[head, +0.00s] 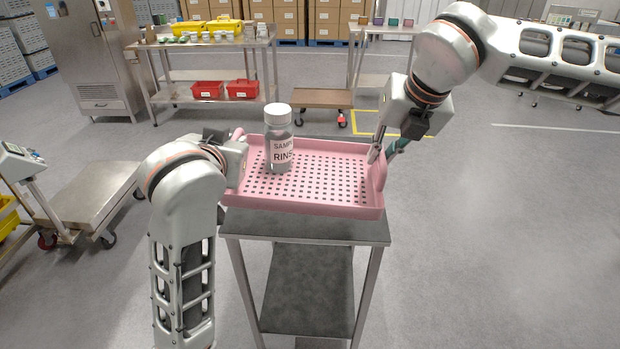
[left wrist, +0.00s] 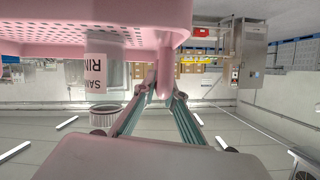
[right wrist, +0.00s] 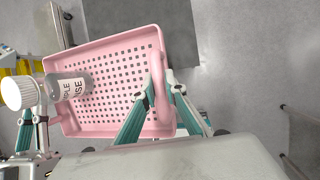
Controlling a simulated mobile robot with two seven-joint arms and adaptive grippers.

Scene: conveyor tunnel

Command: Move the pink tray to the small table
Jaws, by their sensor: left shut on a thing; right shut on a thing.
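The pink tray (head: 325,208) is level, with a perforated floor, and overlaps the back of the small grey table (head: 290,229) in the head view. I cannot tell whether it touches the tabletop. A clear bottle (head: 279,140) with a white cap and a sample rinse label stands upright in its left part. My left gripper (head: 238,142) is shut on the tray's left handle; its fingers (left wrist: 163,95) show in the left wrist view. My right gripper (head: 377,150) is shut on the right handle; its fingers (right wrist: 163,92) show in the right wrist view.
A platform cart (head: 90,190) stands at the left, and a low brown cart (head: 322,98) stands behind. The floor at the right is clear.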

